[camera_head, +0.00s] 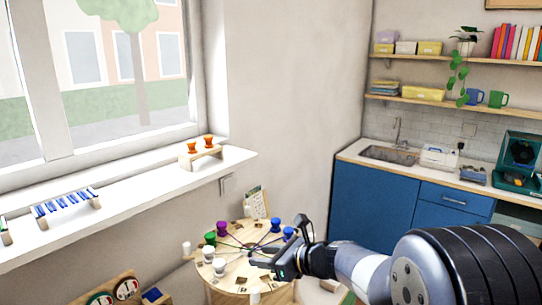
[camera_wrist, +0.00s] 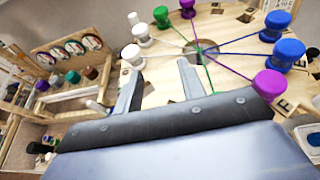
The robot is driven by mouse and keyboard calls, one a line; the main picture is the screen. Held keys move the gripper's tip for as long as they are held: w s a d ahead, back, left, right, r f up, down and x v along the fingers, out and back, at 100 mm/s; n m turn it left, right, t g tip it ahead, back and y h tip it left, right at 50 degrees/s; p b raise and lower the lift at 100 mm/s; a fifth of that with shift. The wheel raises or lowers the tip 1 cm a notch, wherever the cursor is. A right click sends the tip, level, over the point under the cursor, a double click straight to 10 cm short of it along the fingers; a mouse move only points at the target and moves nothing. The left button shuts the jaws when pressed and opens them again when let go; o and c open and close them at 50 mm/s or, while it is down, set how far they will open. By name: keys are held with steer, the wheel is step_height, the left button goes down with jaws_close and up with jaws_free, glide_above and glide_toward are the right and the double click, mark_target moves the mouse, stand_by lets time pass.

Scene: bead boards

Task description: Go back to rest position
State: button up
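My gripper (camera_head: 262,258) is over the front of a round wooden table (camera_head: 236,232). In the wrist view its two fingers (camera_wrist: 162,78) stand apart, with only bare wood seen between them. Colored pegs stand around the tabletop: green (camera_head: 210,238), purple (camera_head: 222,228) and blue (camera_head: 275,223), along with white ones (camera_head: 208,253). Colored cords run from several pegs to a dark hole (camera_wrist: 200,47) in the middle. In the wrist view a purple peg (camera_wrist: 270,84) is close to the right of the fingers, apart from them.
A white windowsill (camera_head: 120,203) runs along the left, bearing a rack with orange cups (camera_head: 207,144) and a blue-piece rack (camera_head: 66,204). A wooden rack (camera_head: 122,286) stands low at left. Blue cabinets (camera_head: 372,205) with a sink are at the back right.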

steer(key=f, duration=0.2)
steer(key=d+f, duration=0.1)
steer(key=f, duration=0.1)
steer(key=shift+s, duration=0.3)
steer(key=shift+r, duration=0.15)
